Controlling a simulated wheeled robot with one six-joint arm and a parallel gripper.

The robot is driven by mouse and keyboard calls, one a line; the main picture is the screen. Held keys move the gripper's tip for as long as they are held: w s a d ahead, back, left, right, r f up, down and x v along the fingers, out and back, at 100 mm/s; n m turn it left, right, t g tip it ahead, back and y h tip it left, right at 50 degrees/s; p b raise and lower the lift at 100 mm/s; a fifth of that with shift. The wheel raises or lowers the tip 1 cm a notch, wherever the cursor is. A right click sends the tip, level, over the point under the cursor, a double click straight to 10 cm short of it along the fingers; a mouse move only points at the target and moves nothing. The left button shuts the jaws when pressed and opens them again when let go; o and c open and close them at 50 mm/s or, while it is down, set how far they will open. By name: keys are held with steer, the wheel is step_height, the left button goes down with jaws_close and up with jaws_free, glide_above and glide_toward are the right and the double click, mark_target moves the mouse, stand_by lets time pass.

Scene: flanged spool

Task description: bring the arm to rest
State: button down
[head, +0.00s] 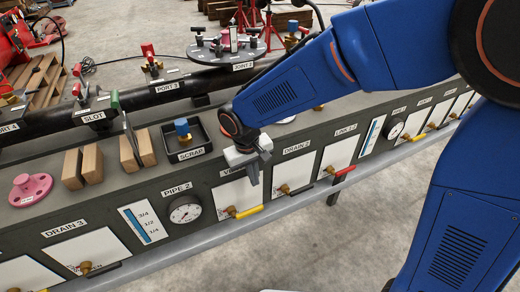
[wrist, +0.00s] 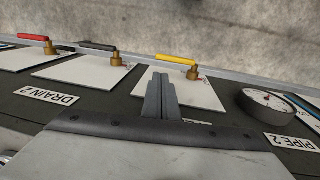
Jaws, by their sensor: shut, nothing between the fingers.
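My gripper (head: 254,172) is at the end of my blue arm, in front of the bench's slanted panel, pointing down. In the wrist view its fingers (wrist: 160,97) are together with nothing between them. They appear over the white plate (wrist: 182,88) that carries a yellow-handled valve (wrist: 175,60). In the head view that yellow handle (head: 249,211) is just below the fingertips. I cannot tell whether the fingers touch the panel. A pink flanged spool (head: 30,188) stands on the bench top at the far left, well away from my gripper.
The scrap tray (head: 187,153) holds a blue-topped piece, left of my gripper. Wooden blocks (head: 82,167) stand farther left. A dark pipe (head: 150,97) runs behind, with a round flange (head: 226,46) labelled JOINT 2. A gauge (head: 185,210) is on the panel. The floor in front is clear.

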steer(key=shift+d, duration=0.1)
steer(key=s+d+r+m, duration=0.1)
steer(key=d+r, duration=0.3)
steer(key=d, duration=0.3)
steer(key=d+r+m+t+y, duration=0.1)
steer(key=d+r, duration=0.2)
steer(key=d, duration=0.3)
steer(key=s+d+r+m, duration=0.1)
steer(key=d+r, duration=0.3)
steer(key=d, duration=0.3)
steer(key=s+d+r+m+t, duration=0.1)
steer(key=s+d+r, duration=0.1)
steer(key=s+d, duration=0.4)
steer(key=s+d+r+m+t, duration=0.1)
steer(key=s+d+m+t, duration=0.1)
steer(key=s+d, duration=0.5)
steer(key=shift+d+r, duration=0.35)
steer(key=shift+d, duration=0.85)
